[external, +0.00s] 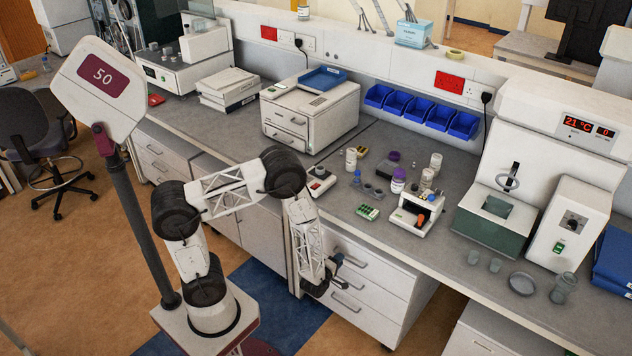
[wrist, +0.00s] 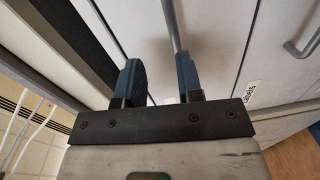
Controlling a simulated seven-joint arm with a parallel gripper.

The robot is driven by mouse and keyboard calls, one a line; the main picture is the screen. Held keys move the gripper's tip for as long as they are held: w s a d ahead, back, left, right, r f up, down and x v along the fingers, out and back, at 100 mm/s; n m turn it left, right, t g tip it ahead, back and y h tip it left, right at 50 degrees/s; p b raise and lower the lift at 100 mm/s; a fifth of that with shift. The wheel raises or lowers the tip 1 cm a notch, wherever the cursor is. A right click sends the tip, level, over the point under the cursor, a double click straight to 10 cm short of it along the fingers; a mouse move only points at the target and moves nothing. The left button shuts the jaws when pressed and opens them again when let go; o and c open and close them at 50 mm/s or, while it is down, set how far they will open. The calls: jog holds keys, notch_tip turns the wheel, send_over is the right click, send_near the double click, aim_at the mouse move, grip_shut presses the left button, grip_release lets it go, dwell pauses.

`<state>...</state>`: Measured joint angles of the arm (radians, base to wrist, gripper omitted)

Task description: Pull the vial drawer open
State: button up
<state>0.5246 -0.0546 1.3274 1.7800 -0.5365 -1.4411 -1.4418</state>
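A white drawer unit (external: 382,285) stands under the bench in the external view, with several bar handles on its front. Its drawers look shut. My gripper (external: 343,271) is at the left part of this front, near the upper handles. In the wrist view, my gripper (wrist: 158,66) is open with two blue fingers pointing at the drawer fronts. A grey bar handle (wrist: 171,25) runs between the fingers, closer to the right one; contact is unclear. A second handle (wrist: 303,42) shows at the right. A small label (wrist: 252,92) seems to read "labels". No vial label is readable.
The bench top (external: 455,262) overhangs the drawers. A white cupboard (external: 258,235) stands left of the unit, and another drawer unit (external: 485,335) is at the right. The sign post (external: 145,225) stands beside my base. Floor in front is free.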

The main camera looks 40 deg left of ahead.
jog(key=s+f+t, duration=0.1)
jog(key=s+d+f+t, duration=0.1)
jog(key=s+f, duration=0.1)
jog(key=shift+s+f+n+t, duration=0.25)
jog(key=shift+f+n+t, duration=0.05)
jog(key=shift+n+t, duration=0.1)
jog(key=shift+w, duration=0.15)
jog(key=shift+w+r, duration=0.25)
jog(key=shift+w, duration=1)
jog(key=shift+w+r, duration=0.25)
jog(key=shift+w, duration=0.95)
jog(key=shift+w+r, duration=0.25)
jog(key=shift+w, duration=1)
grip_shut()
